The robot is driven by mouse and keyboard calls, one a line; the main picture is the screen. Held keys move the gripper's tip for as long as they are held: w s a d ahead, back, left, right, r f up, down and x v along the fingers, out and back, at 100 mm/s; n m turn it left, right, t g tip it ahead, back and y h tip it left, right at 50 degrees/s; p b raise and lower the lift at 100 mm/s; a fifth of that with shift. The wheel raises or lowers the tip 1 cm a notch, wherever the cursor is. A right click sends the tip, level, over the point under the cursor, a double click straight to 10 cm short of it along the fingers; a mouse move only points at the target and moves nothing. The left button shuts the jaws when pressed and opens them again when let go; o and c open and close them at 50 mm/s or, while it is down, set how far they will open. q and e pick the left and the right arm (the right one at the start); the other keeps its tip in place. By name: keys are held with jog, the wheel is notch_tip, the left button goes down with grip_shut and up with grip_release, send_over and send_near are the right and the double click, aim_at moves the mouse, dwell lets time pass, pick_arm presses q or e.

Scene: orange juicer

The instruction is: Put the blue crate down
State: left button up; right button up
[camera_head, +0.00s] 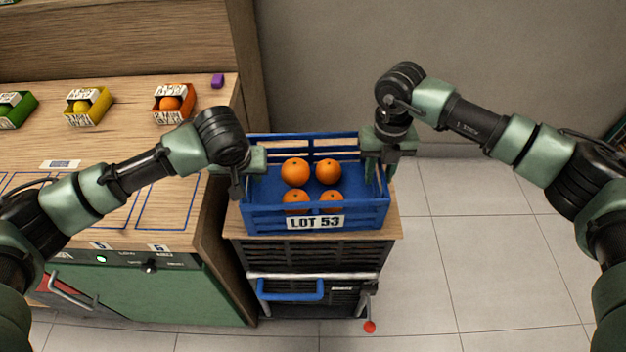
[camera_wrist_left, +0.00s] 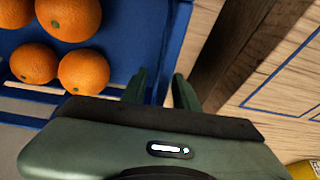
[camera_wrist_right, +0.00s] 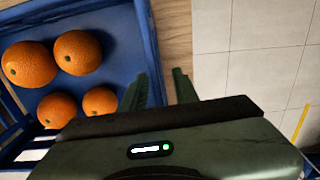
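The blue crate (camera_head: 262,216) is upright over the small cart in the head view, with a "LOT 53" label on its front. It holds several oranges (camera_head: 295,172).
The dark cart (camera_head: 310,262) has a wooden top and a blue handle. Open tiled floor lies to the right.

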pick_arm(q)
jog(key=shift+r, duration=0.1)
jog(key=v, duration=1.1)
jog(key=shift+s+r, duration=0.25)
jog(key=shift+r, duration=0.1)
pick_arm(e)
jog(key=shift+r, duration=0.2)
notch_tip(320, 180, up, 12)
jog(key=shift+f, duration=0.15)
